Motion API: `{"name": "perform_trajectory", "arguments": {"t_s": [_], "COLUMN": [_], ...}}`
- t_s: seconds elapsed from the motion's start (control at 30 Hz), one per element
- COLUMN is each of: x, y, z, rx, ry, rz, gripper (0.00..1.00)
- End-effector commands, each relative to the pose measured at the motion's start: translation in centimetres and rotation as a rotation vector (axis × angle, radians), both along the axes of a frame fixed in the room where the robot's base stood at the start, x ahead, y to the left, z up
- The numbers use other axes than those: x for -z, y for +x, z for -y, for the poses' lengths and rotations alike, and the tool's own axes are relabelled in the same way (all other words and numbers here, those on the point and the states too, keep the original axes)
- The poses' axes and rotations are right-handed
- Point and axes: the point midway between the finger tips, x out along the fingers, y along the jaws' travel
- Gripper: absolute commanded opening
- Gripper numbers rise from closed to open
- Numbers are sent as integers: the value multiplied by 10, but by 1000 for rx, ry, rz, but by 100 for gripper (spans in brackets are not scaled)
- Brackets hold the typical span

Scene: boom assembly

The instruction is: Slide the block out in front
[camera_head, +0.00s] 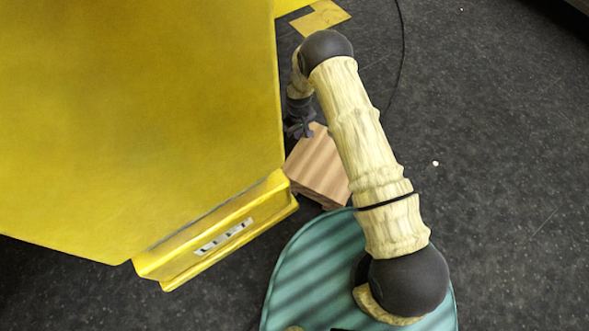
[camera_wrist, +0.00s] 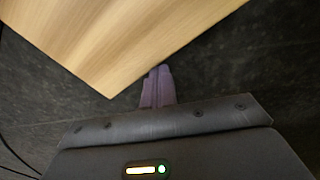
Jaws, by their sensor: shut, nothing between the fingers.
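The wooden block (camera_head: 319,169) sits on the dark floor beside the yellow structure's lower right corner. Part of it is hidden behind that structure and my arm. In the wrist view the block (camera_wrist: 125,35) fills the upper left, with one corner pointing down toward the fingers. My gripper (camera_head: 301,128) is at the block's far edge in the head view. In the wrist view my gripper (camera_wrist: 158,72) has its fingers together and empty, right by the block's edge. I cannot tell whether they touch it.
The large yellow structure (camera_head: 140,110) fills the left, with a labelled ledge (camera_head: 220,235) along its lower edge. A yellow piece (camera_head: 320,18) lies on the floor at the top. A thin cable (camera_head: 402,50) runs nearby. The floor (camera_head: 500,160) at right is mostly clear.

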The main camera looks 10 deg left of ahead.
Motion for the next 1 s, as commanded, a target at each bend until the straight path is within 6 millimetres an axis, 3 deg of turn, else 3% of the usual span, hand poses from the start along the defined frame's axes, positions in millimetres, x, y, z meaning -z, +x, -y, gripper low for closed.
{"name": "perform_trajectory", "arguments": {"t_s": [0.27,0.5,1.0], "x": [-2,-10,-99], "y": [4,23,20], "z": [-2,-21,-22], "rx": [3,12,9], "ry": [0,11,11], "rz": [1,15,13], "gripper": [0,0,0]}}
